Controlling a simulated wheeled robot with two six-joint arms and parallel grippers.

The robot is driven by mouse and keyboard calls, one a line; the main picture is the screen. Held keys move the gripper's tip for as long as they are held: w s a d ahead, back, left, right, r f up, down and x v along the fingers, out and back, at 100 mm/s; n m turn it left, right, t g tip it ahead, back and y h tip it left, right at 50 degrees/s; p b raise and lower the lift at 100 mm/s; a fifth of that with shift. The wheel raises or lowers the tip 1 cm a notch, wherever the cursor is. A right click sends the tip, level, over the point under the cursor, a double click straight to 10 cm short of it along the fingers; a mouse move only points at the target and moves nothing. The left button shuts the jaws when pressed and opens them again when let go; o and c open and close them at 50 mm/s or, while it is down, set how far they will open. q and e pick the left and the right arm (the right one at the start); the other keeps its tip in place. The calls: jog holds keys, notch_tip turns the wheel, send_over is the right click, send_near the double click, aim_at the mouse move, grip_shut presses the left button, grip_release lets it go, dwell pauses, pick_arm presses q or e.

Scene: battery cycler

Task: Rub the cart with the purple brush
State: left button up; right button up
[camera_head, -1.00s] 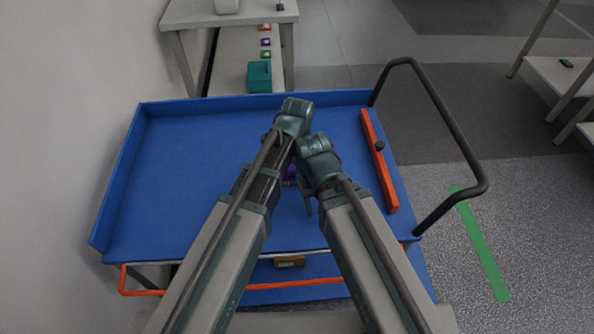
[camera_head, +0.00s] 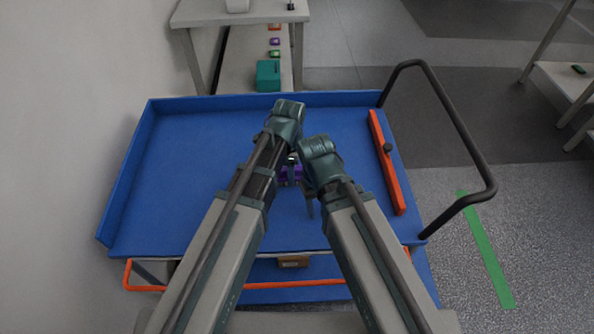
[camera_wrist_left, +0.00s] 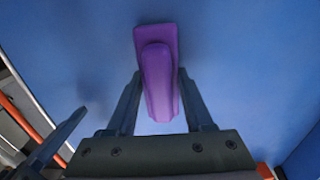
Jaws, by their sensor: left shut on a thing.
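The blue cart (camera_head: 180,180) has a flat tray with low raised edges and fills the middle of the head view. The purple brush (camera_wrist_left: 157,75) is between the fingers of my left gripper (camera_wrist_left: 159,80), which is shut on it above the blue tray surface. In the head view a small part of the purple brush (camera_head: 291,174) shows between my two arms. I cannot tell whether the brush touches the tray. My right gripper (camera_head: 310,205) is over the tray close to the left one; its fingers show only partly, so its opening is unclear.
An orange bar (camera_head: 387,165) with a dark knob lies along the cart's right side. A black handle (camera_head: 462,130) rises at the right. Behind the cart, a shelf holds a teal box (camera_head: 268,76) and several small items. The tray's left part is clear.

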pick_arm(q)
jog(key=shift+s+a, duration=0.1)
jog(key=shift+a, duration=0.95)
pick_arm(e)
jog(key=shift+r, duration=0.1)
pick_arm(q)
jog(key=shift+r, duration=0.15)
pick_arm(e)
jog(key=shift+r, duration=0.1)
pick_arm(q)
notch_tip(320, 180, up, 6)
jog(key=p, duration=0.6)
pick_arm(e)
notch_tip(320, 180, up, 6)
jog(key=shift+f, duration=0.1)
pick_arm(q)
notch_tip(320, 180, up, 3)
jog(key=p, duration=0.3)
pick_arm(e)
notch_tip(320, 180, up, 3)
